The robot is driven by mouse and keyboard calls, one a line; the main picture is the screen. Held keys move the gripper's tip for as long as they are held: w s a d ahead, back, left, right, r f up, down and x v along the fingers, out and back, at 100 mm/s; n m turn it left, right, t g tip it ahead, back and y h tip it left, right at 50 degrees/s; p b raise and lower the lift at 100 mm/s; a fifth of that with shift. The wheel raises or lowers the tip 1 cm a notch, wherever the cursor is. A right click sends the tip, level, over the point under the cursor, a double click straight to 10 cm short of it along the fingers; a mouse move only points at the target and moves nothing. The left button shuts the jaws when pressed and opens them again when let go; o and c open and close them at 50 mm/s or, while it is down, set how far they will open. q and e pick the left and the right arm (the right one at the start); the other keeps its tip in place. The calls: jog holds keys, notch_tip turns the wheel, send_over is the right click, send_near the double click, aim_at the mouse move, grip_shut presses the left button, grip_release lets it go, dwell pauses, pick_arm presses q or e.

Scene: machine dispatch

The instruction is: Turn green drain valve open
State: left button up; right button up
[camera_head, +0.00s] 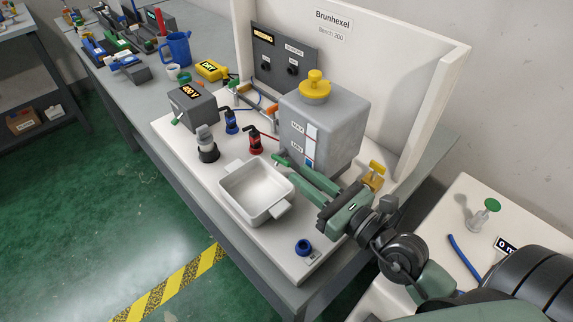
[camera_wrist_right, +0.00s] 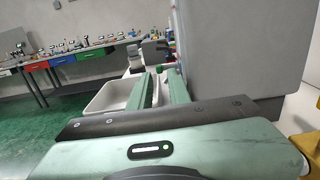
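A grey tank (camera_head: 322,127) with a yellow cap (camera_head: 315,84) stands on the white bench board. The green drain valve handle (camera_head: 281,160) shows low at the tank's near left side, above the far edge of a white tray (camera_head: 257,190). My right gripper (camera_head: 297,174) lies low beside the tank, its fingers pointing at the handle. Its two green fingers are apart with a gap between them; they also show in the right wrist view (camera_wrist_right: 160,76). I cannot tell whether the tips touch the handle. My left gripper is out of view.
A yellow valve (camera_head: 374,174) stands close to my right gripper. Red (camera_head: 255,140) and blue (camera_head: 231,121) connectors and a grey 400 V box (camera_head: 192,107) stand left of the tank. A white panel wall (camera_head: 400,90) closes off the back.

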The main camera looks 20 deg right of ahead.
aim_at(290, 166)
jog(key=p+x, duration=0.1)
jog(key=x, duration=0.3)
jog(key=shift+w+a, duration=0.1)
jog(key=shift+w, duration=0.05)
jog(key=shift+f, duration=0.1)
grip_shut()
jog(key=r+g+p, duration=0.1)
jog(key=p, duration=0.5)
jog(key=r+g+h+p, duration=0.1)
jog(key=p, duration=0.4)
jog(key=shift+w+g+p, duration=0.2)
jog(key=shift+g+p, duration=0.1)
jog(key=shift+p, duration=0.05)
jog(key=shift+f+p, duration=0.25)
jog(key=shift+p, duration=0.05)
grip_release()
